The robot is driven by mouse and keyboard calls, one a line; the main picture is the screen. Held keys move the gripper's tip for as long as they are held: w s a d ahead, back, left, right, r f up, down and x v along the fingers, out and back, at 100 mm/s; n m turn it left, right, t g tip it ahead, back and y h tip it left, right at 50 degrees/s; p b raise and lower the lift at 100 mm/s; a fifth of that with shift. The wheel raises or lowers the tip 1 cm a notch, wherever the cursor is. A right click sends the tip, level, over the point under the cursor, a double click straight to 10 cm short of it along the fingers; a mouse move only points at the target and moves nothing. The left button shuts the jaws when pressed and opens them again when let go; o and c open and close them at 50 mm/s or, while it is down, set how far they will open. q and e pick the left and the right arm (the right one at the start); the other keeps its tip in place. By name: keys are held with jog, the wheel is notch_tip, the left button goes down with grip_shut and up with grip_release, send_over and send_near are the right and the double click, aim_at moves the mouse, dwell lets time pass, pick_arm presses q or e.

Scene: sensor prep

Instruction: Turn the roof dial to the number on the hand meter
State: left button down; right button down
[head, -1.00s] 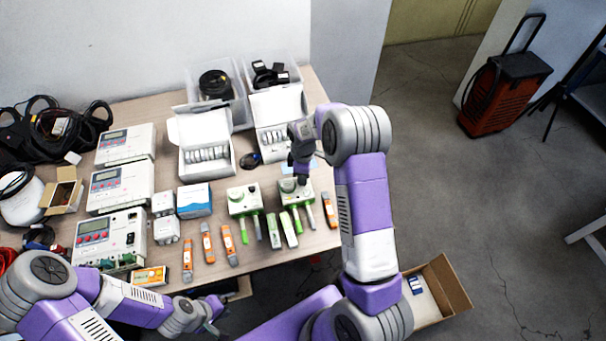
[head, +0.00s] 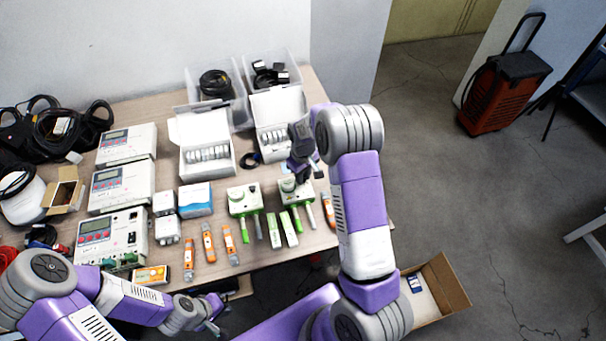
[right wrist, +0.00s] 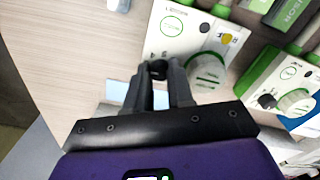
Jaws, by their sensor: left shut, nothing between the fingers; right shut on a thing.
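Two white-and-green boxes with round dials stand on the table: a left box (head: 238,206) and a right box (head: 303,197). I cannot read which is the roof one. In the right wrist view, the nearer box's pale dial (right wrist: 208,70) has a green bar and sits beside my fingertips. My left gripper (head: 214,322) is shut and empty, low at the table's front edge. An orange meter (head: 150,275) lies at the front edge; its number is unreadable.
Several slim orange tools (head: 208,242) lie before the boxes. Large white instruments (head: 115,190) stand on the left. Open white cartons (head: 207,160) and clear bins (head: 215,100) fill the back. An open cardboard box (head: 450,285) sits low at the right.

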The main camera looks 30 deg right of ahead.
dwell(0.3)
jog(key=c, duration=1)
grip_release()
jog(key=shift+o, duration=0.2)
